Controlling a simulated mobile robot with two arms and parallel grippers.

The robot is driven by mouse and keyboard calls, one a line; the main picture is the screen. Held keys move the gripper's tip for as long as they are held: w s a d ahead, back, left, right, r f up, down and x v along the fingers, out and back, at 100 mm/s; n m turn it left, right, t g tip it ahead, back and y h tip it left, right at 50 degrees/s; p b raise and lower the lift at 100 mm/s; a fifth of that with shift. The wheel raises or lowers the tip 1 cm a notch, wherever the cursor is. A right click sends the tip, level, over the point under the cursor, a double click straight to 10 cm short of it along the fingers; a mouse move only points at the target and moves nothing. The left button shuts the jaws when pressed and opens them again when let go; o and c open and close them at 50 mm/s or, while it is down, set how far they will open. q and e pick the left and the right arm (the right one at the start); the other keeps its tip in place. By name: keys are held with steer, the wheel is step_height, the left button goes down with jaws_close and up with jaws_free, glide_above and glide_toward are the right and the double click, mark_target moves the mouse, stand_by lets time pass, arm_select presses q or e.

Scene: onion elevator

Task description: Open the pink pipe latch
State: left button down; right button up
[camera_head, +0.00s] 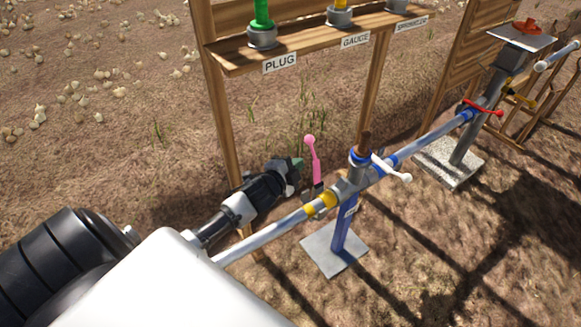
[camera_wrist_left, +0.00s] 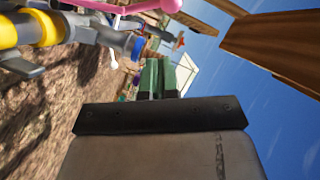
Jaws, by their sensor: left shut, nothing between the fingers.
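The pink pipe latch (camera_head: 316,165) stands nearly upright, its ball end up, beside the yellow-banded part of the grey pipe joint (camera_head: 345,187). In the left wrist view the pink latch (camera_wrist_left: 130,6) runs along the top edge, partly cut off. My left gripper (camera_head: 298,163) is just left of the latch in the head view, with a small gap showing between them. Its green fingertips are together and empty; they also show in the left wrist view (camera_wrist_left: 158,75). Whether they touch the latch at depth cannot be told. My right gripper is not in view.
A white lever (camera_head: 392,170) and a red lever (camera_head: 484,108) sit farther along the pipe. A blue post (camera_head: 342,225) supports the joint. A wooden shelf (camera_head: 330,38) labelled PLUG, GAUGE and SPRINKLER stands behind. Onions lie scattered on the soil at upper left.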

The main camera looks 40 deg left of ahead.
arm_select(q)
steer(key=s, duration=0.2)
steer(key=shift+s+r, duration=0.4)
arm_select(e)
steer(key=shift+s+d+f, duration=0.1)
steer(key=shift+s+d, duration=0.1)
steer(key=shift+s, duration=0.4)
arm_select(q)
steer(key=shift+d, duration=0.1)
